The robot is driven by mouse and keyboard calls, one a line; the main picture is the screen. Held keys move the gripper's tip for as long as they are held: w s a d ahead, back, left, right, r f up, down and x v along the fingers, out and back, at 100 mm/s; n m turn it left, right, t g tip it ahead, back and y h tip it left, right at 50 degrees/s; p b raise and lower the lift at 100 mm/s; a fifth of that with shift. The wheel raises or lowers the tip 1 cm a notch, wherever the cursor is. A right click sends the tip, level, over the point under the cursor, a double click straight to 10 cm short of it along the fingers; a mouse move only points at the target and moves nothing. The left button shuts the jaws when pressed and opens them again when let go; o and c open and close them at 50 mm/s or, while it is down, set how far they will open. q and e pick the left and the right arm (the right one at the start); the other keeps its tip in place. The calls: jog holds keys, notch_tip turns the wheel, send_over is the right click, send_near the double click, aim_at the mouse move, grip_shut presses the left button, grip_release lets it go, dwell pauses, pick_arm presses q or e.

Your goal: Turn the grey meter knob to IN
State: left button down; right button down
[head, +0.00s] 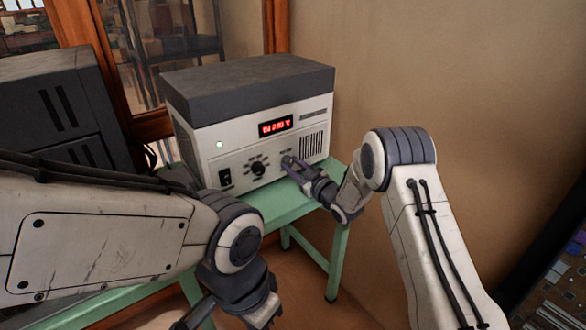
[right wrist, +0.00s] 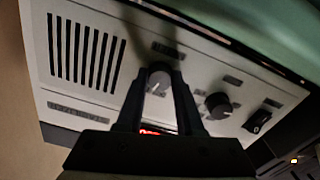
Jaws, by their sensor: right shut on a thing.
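The power-supply box (head: 205,137) has a white front, a dark grey top and a red lit display (head: 275,126). The grey meter knob (right wrist: 158,79) is on its front, between the fingers of my right gripper (right wrist: 161,72) in the right wrist view. The gripper is shut on it. In the head view my right gripper (head: 287,162) covers most of the knob. The label by the knob is too small to read. My left gripper (head: 228,325) hangs low at the bottom edge, away from the box, its fingertips partly cut off.
A black knob (head: 258,168) sits left of my right gripper, and it shows in the right wrist view (right wrist: 218,105). A black rocker switch (head: 226,178) and a green light (head: 219,145) are further left. The green table (head: 284,205) carries the box. A dark cabinet (head: 55,110) stands left.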

jog(key=shift+f+m, duration=0.1)
jog(key=shift+m, duration=0.4)
jog(key=shift+s, duration=0.1)
jog(key=c, duration=0.5)
grip_release()
jog(key=shift+c, duration=0.2)
jog(key=b+v, duration=0.1)
jog(key=v, duration=0.9)
jog(key=shift+s, duration=0.15)
